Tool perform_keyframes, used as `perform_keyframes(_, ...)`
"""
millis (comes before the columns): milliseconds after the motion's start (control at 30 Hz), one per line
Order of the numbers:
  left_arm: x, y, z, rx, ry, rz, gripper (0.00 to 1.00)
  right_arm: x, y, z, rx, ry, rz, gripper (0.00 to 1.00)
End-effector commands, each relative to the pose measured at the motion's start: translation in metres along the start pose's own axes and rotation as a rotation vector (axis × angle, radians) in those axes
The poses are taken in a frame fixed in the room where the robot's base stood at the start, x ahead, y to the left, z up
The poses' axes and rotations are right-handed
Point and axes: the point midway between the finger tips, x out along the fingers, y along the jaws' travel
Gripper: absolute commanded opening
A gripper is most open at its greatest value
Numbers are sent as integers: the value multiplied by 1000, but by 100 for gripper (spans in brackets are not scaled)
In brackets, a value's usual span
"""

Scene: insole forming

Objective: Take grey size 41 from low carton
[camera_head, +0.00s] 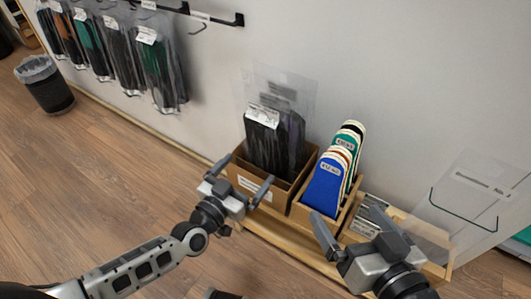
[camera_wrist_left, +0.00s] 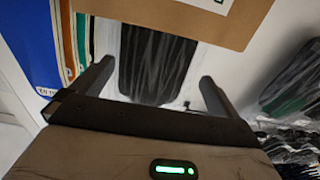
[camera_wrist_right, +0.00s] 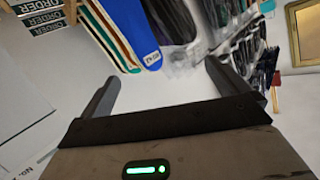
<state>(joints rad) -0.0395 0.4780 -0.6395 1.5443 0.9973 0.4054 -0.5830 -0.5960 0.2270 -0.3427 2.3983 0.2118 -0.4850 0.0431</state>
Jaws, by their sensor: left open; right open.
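A low brown carton (camera_head: 240,183) with a white label stands on a low wooden shelf by the wall. It holds bagged dark grey insoles (camera_head: 273,135) with a white tag; the size print is too small to read. My left gripper (camera_head: 242,184) is open and empty in front of this carton. In the left wrist view, the dark bagged insoles (camera_wrist_left: 155,62) show beyond its open fingers (camera_wrist_left: 157,80). My right gripper (camera_head: 350,228) is open and empty in front of the shelf's right part. Its open fingers also show in the right wrist view (camera_wrist_right: 160,82).
Boxes with printed labels (camera_head: 368,219) and a clear sheet (camera_head: 480,190) are further right. Bagged insoles (camera_head: 155,65) hang on wall hooks at left.

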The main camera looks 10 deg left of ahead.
Motion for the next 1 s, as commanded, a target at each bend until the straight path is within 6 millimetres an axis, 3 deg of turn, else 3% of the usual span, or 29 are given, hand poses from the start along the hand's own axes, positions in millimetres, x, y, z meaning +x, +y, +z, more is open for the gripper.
perform_keyframes(167, 12, 1, 0, 0, 3, 0, 100, 1, 0, 1, 11, 9, -6, 100)
perform_keyframes(500, 56, 5, -3, 0, 2, 1, 100, 4, -4, -1, 69, 42, -38, 100)
perform_keyframes(767, 57, 5, -4, 0, 0, 1, 100, 2, -6, -9, 74, 60, -43, 100)
perform_keyframes(933, 57, 4, -4, 0, 0, 1, 53, 2, -6, -8, 73, 60, -42, 100)
perform_keyframes(1000, 57, 4, -4, 0, 1, 0, 52, 2, -6, -8, 73, 60, -42, 100)
